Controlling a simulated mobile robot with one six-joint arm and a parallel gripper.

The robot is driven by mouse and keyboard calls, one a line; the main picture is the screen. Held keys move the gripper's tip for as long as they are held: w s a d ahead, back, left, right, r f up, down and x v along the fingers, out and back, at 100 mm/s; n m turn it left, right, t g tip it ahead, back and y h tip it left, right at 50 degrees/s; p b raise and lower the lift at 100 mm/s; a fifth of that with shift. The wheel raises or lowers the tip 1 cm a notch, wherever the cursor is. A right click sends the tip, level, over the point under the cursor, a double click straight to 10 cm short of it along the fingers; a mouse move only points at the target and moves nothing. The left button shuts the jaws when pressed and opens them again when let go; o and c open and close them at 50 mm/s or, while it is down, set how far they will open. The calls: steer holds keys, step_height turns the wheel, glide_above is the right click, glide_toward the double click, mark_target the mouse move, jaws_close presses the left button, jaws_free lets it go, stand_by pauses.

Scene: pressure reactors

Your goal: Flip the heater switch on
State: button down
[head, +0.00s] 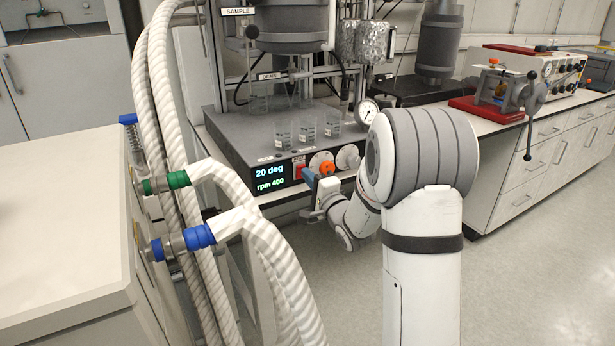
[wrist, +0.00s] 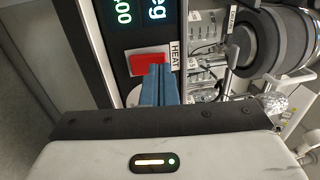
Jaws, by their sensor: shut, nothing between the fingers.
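The heater switch is a red rocker (wrist: 148,62) beside a label reading HEAT in the wrist view. In the head view the red switch (head: 299,171) sits on the reactor's front panel, between the display and the orange knob. My gripper (head: 309,178) is at the front panel, close to the switch. Its blue fingers (wrist: 159,72) are shut with nothing between them. In the wrist view the fingertips overlap the lower right edge of the switch. I cannot tell whether they touch it, nor which way the rocker is tilted.
The display (head: 271,178) reads 20 deg and rpm 400. Glass beakers (head: 307,130) stand on the reactor base. Thick white hoses (head: 232,188) hang left of my arm.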

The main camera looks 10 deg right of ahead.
steer(key=shift+w+a, duration=0.15)
steer(key=shift+w, duration=0.2)
steer(key=shift+r, duration=0.1)
steer(key=shift+a+r+p, duration=0.15)
steer(key=shift+a+p, duration=0.2)
steer(key=shift+d, duration=0.3)
steer(key=s+d+r, duration=0.2)
steer(key=s+d, duration=0.2)
steer(key=s, duration=0.9)
steer(key=shift+d+p, duration=0.15)
steer(key=shift+p, duration=0.2)
